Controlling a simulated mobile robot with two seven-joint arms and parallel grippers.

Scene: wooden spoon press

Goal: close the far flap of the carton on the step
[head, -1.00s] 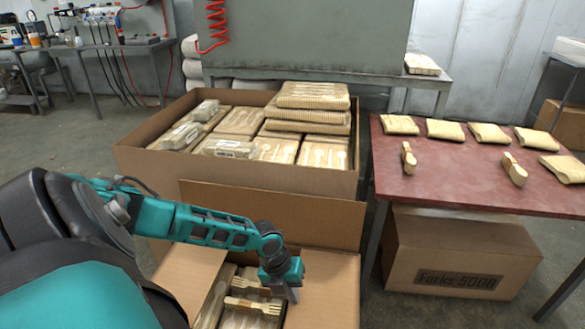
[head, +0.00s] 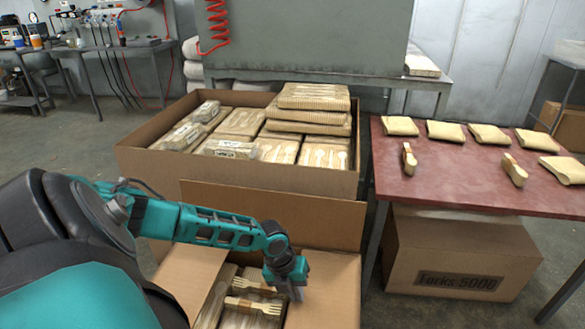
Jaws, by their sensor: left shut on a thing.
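The open carton's far flap (head: 275,212) is a wide brown panel standing up behind its opening. Its left flap (head: 188,276) and right flap (head: 335,285) are spread outward. Fork bundles (head: 252,305) lie inside; the carton's near side is out of frame. My left gripper (head: 296,293) points down at the right side of the opening, by the inner edge of the right flap and below the far flap, apart from it. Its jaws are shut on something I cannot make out. My right gripper is not in view. The step cannot be seen.
A large open box (head: 235,178) of packed cutlery stands just behind the far flap. Grey floor is free at the left.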

